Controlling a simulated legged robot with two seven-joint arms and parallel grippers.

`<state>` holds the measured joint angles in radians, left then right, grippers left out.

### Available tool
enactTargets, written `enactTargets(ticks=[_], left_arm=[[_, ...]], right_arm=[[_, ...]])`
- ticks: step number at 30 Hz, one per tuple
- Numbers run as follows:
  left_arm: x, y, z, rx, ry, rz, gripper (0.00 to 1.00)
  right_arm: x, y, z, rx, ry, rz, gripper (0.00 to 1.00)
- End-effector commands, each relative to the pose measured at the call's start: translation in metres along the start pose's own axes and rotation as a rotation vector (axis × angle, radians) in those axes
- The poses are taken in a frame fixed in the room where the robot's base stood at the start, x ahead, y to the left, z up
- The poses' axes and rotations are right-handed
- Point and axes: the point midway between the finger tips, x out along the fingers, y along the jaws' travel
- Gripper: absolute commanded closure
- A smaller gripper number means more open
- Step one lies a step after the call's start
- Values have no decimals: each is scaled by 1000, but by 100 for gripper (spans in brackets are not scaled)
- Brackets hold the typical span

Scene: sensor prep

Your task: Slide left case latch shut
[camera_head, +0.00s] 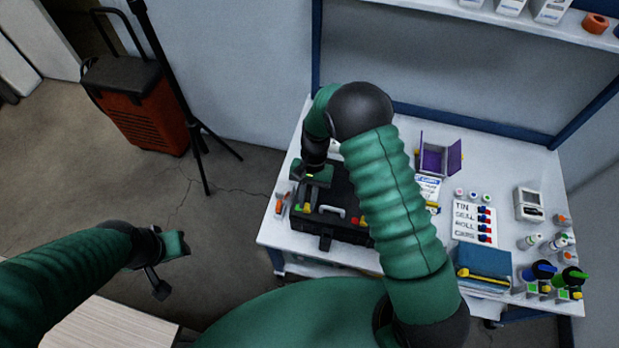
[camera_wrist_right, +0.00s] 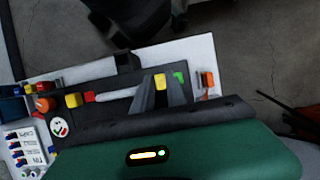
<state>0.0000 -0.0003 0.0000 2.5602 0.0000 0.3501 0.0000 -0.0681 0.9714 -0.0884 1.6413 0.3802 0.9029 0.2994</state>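The black case (camera_head: 334,231) stands on the left part of the table, with a pale handle (camera_head: 330,211) on its front. The left case latch (camera_head: 306,208) has a yellow slider. In the right wrist view this yellow slider (camera_wrist_right: 160,82) shows between my fingertips, with a green patch beside it on the side away from the handle. My right gripper (camera_wrist_right: 161,84) has its fingers either side of the slider; whether they press on it is unclear. The right case latch (camera_wrist_right: 73,100) shows yellow with red beside it. My left gripper (camera_head: 176,266) is open, empty and away from the table.
To the case's right are a purple open box (camera_head: 434,157), a label card (camera_head: 474,222), a blue-covered stack (camera_head: 483,269) and several knobs and small bottles. An orange item (camera_head: 280,203) lies left of the case. A red wheeled case (camera_head: 145,112) and a tripod stand on the floor.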

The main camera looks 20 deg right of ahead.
Motion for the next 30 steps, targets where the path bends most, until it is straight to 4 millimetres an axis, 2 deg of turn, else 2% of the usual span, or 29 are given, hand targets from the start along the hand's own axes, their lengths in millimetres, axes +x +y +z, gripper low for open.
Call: enactTargets(ticks=[1,9,15,21,30], left_arm=[[2,0,0,0,0,0,64],[-4,0,-1,0,0,0,64],[-7,0,-2,0,0,0,64],[-8,0,-2,0,0,0,64],[-8,0,-2,0,0,0,64]], right_arm=[[-6,7,-3,6,7,7,58],[-92,4,8,2,24,-6,58],[-144,3,13,0,28,-11,58],[-166,2,14,-1,27,-11,58],[-168,2,16,-1,28,-12,58]])
